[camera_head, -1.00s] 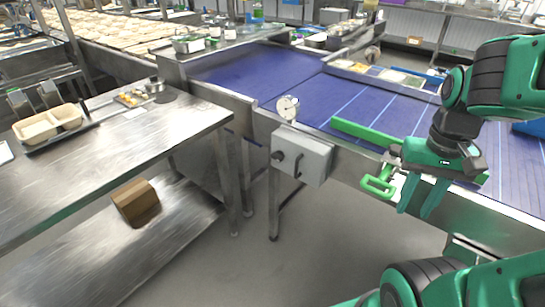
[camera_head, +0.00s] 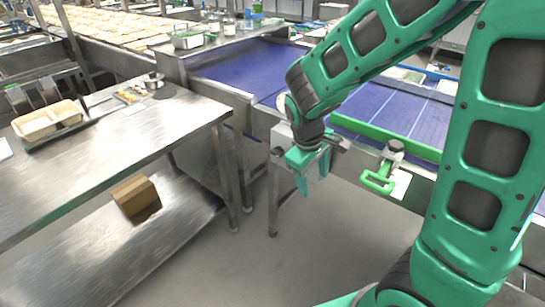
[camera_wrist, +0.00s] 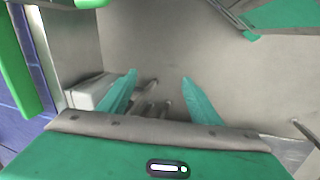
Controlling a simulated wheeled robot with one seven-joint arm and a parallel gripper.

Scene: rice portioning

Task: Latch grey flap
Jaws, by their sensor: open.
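A pale grey box (camera_head: 283,136) with a dark knob is fixed to the conveyor's front side. My gripper hides most of it in the head view, and it also shows behind one finger in the wrist view (camera_wrist: 88,93). My gripper (camera_head: 314,183) points down in front of this box, open and empty; its fingers stand apart in the wrist view (camera_wrist: 160,76). I cannot tell whether it touches the box. I cannot make out which part is the grey flap. A green loop handle (camera_head: 378,182) sits to the right, below a dark clamp (camera_head: 395,148) on the conveyor edge.
A green bar (camera_head: 385,136) lies across the blue conveyor belt (camera_head: 236,66). A steel table (camera_head: 130,150) with a tan tray (camera_head: 48,120) stands left; a brown block (camera_head: 135,197) lies on its lower shelf. The floor (camera_head: 240,265) in front is clear.

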